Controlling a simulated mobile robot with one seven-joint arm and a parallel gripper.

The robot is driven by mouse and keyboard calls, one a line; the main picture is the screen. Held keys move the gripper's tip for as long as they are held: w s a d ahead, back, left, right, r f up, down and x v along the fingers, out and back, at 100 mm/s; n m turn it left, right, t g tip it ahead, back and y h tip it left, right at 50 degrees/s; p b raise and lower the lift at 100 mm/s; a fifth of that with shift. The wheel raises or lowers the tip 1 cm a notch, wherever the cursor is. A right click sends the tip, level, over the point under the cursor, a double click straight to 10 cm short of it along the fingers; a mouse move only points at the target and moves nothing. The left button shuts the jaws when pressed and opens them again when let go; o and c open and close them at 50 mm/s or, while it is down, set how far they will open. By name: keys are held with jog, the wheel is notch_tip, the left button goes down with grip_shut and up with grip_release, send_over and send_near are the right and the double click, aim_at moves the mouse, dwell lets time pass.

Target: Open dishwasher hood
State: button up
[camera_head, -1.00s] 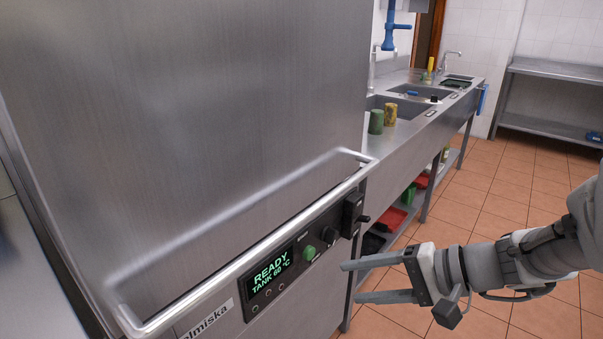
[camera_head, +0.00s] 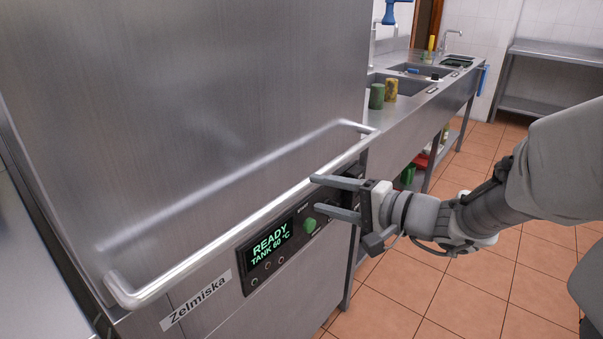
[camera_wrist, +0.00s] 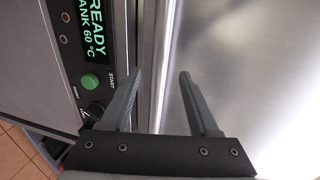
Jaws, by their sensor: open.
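The dishwasher hood (camera_head: 200,90) is a large brushed steel box, and its lower edge is down by the control panel. A steel bar handle (camera_head: 240,215) runs across its front; it also shows between the fingers in the wrist view (camera_wrist: 156,65). My gripper (camera_head: 322,196) is open and empty, at the right part of the handle. One finger is level with the bar and the other is below it, in front of the panel. I cannot tell whether either finger touches the bar.
The control panel (camera_head: 268,250) reads READY, TANK 60 °C, with a green start button (camera_head: 309,225). A steel sink counter (camera_head: 410,108) with green and yellow cups stands behind on the right. The tiled floor (camera_head: 440,300) at right is clear.

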aim_at(305, 190)
jog(key=b+x, duration=0.1)
jog(key=x, duration=0.5)
jog(key=shift+a, duration=0.1)
jog(key=shift+c, duration=0.4)
grip_shut()
dwell(0.9)
